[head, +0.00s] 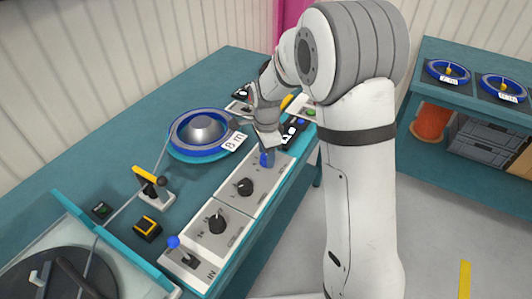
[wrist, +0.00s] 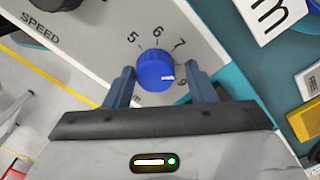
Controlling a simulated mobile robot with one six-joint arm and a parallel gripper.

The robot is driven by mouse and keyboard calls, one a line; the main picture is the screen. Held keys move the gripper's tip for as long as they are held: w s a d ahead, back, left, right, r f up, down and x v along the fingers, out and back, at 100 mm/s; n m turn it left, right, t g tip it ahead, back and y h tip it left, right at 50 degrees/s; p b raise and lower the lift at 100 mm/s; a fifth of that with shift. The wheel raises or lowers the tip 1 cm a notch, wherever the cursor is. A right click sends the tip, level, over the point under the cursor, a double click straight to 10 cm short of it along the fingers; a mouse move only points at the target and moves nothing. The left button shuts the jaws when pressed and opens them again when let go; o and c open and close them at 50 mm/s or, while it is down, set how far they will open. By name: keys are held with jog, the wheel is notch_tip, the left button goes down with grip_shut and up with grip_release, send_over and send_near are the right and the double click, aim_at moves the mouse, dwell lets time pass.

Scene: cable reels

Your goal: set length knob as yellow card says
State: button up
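The blue length knob (wrist: 155,70) sits on a pale panel with marks 5, 6 and 7 and a further digit partly hidden at my right finger. Its white pointer line faces right and slightly down, towards that digit. My gripper (wrist: 161,76) is open, with one finger on each side of the knob and a visible gap at the right. In the head view my gripper (head: 266,142) is just above the blue knob (head: 267,160). A white card (head: 233,141) reading "8 m" lies by the blue reel (head: 203,130). A yellow item (wrist: 304,118) shows at the right, with no readable number.
Black knobs (head: 218,223) sit further along the panel row, with a blue-tipped lever (head: 174,243) at the near end. A yellow-topped cable guide (head: 148,178) stands beside the cable. A second bench (head: 432,91) with more reels is at the right.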

jog(key=shift+o, duration=0.8)
jog(key=shift+s+d, duration=0.1)
notch_tip(320, 180, up, 8)
jog(key=shift+f, duration=0.25)
jog(key=shift+r, duration=0.1)
